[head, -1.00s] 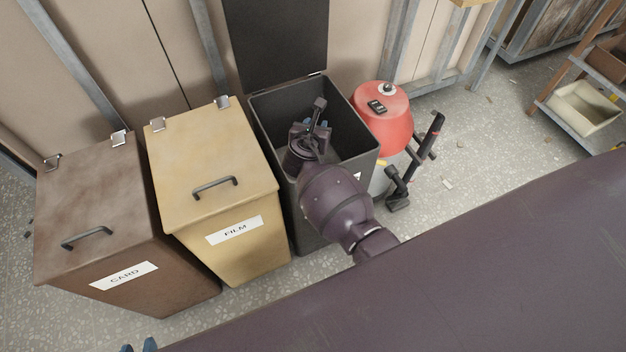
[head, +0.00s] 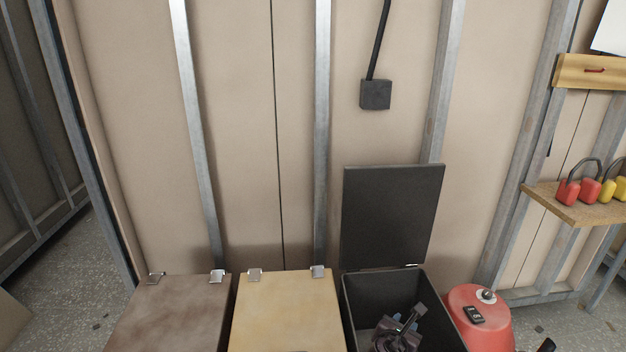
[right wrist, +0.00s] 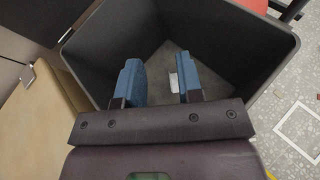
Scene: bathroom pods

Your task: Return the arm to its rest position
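My right gripper (head: 410,316) is at the mouth of the open black bin (head: 347,315), low in the head view. In the right wrist view its two blue fingers (right wrist: 160,82) are apart and point down into the bin (right wrist: 225,35). A small pale thing (right wrist: 173,81) shows between the fingers, seemingly down inside the bin; I cannot tell what it is. No object is held between the fingers. Most of my right arm is below the head picture. My left gripper is not in view.
The bin's raised lid (head: 392,215) leans at the wall. Closed yellow (head: 287,310) and brown (head: 172,315) bins stand left of it. A red vacuum (head: 480,320) stands close on the right. A shelf (head: 580,210) holds red and yellow items.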

